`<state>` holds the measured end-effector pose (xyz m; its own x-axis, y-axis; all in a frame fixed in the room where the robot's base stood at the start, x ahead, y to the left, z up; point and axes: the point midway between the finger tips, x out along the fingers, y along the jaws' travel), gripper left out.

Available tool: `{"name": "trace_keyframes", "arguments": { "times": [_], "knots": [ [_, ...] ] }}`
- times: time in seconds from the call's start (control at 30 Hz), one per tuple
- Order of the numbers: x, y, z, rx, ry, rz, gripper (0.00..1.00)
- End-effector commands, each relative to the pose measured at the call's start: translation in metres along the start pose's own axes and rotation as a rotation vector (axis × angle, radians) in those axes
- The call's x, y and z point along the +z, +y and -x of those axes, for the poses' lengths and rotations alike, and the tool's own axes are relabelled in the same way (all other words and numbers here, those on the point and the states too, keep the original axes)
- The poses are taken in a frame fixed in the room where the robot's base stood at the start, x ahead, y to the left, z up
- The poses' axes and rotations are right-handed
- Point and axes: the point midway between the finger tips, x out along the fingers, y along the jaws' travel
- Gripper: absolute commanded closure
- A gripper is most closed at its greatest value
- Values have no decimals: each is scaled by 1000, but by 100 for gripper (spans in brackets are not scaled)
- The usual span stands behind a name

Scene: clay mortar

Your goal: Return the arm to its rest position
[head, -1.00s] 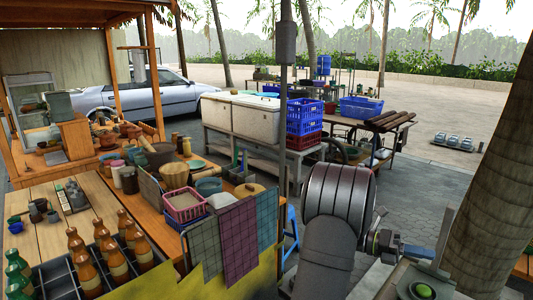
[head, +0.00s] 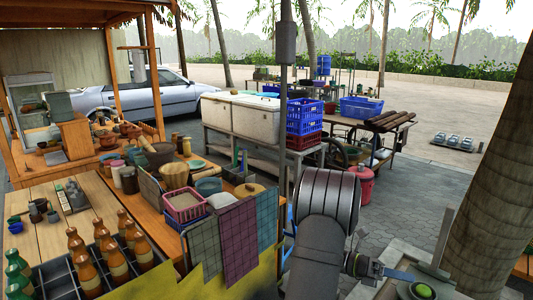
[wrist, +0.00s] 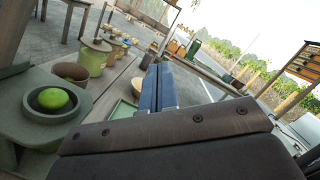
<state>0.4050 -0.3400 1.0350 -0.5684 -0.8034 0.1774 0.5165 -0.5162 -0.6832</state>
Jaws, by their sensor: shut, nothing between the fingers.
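My gripper (head: 402,275) is at the lower right of the head view, low, just left of the grey clay mortar. In the wrist view its blue fingers (wrist: 158,90) lie together with nothing between them. The mortar (wrist: 31,100) is at the left of the wrist view, apart from the fingers. A round green fruit (wrist: 53,98) sits in it; the fruit also shows in the head view (head: 422,291). My arm hides part of the ground behind it.
An upright wooden post (head: 443,236) stands behind the mortar. A red lidded bin (head: 363,184) stands on the paving beyond my arm. To the left is a stall counter with hanging cloths (head: 238,240) and orange bottles (head: 114,262). A thick tree trunk (head: 495,170) rises at the right.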

Motion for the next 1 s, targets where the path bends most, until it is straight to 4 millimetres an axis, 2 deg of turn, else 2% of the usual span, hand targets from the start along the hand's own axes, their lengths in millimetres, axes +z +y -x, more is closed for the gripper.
{"name": "trace_keyframes", "arguments": {
  "times": [0.4, 0.53, 0.77, 1.0],
  "knots": [
    [0, 0, 0, 0, 1, -1, 100],
    [-1, -8, -5, 17, 31, -32, 100],
    [-17, -48, -28, 112, 226, -237, 100],
    [-50, -93, -41, 199, 498, -524, 100]
  ]
}}
